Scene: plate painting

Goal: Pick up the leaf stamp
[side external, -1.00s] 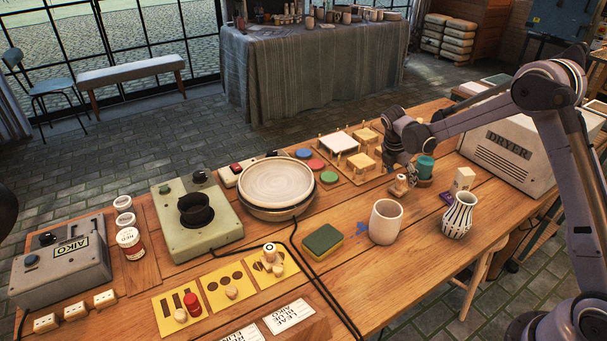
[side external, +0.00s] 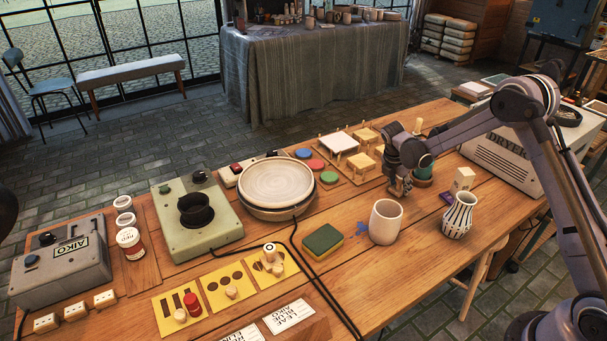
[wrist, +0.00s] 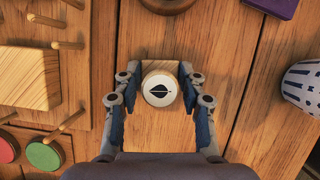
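The leaf stamp (wrist: 160,90) shows in the wrist view as a round white top with a black leaf mark, over a pale wooden body. My gripper (wrist: 160,75) is open around it, one finger on each side, with a small gap showing at both sides. In the side external view my gripper (side external: 399,191) points down at the table right of the wooden rack, and its fingers mostly hide the stamp.
The peg rack (side external: 350,150) stands close on the left. A beige cup (side external: 386,222) and a striped vase (side external: 459,215) stand in front. Other stamps (side external: 270,252) sit on yellow cards further left.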

